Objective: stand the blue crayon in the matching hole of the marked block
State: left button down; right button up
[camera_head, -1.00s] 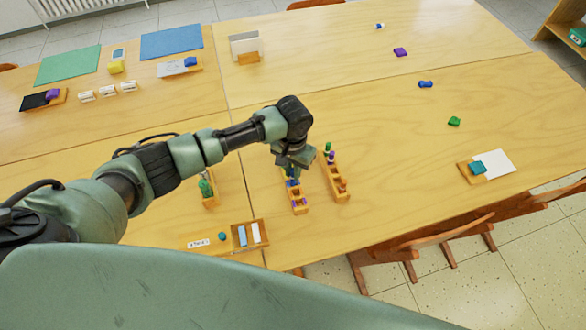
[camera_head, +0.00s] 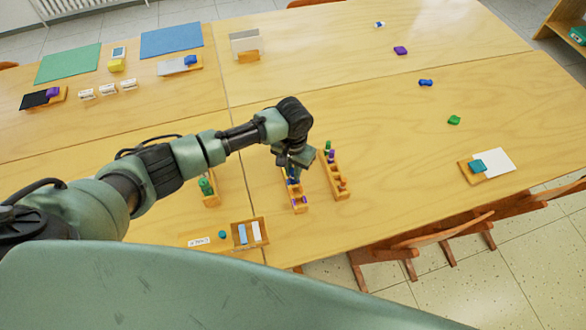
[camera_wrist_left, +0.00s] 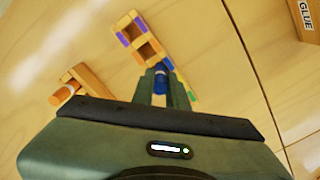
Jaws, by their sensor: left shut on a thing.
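My left gripper (camera_head: 292,173) is over the far part of a narrow wooden block (camera_head: 303,210) with square holes and coloured marks. It is shut on the blue crayon (camera_wrist_left: 160,82), which shows between the fingers in the left wrist view. There the marked block (camera_wrist_left: 139,36) has purple, orange and blue marks, and empty holes show beyond the crayon. The crayon is at the block, but its lower end is hidden, so I cannot tell how deep it sits in a hole. My right gripper is not in view.
A second wooden block (camera_head: 342,194) with green, purple and orange crayons stands close on the right. A wooden holder with a green object (camera_head: 206,187) is on the left. A small tray (camera_head: 264,229) and a white label (camera_head: 199,241) lie nearer. The table to the right is mostly clear.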

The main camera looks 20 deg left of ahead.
pick_arm(q)
jog(key=shift+f, duration=0.4)
dwell(0.8)
jog(key=c, duration=1.3)
grip_release()
jog(key=shift+o, duration=1.1)
jog(key=shift+r, duration=0.1)
jog(key=shift+r+p, duration=2.95)
jog(key=shift+p, duration=0.4)
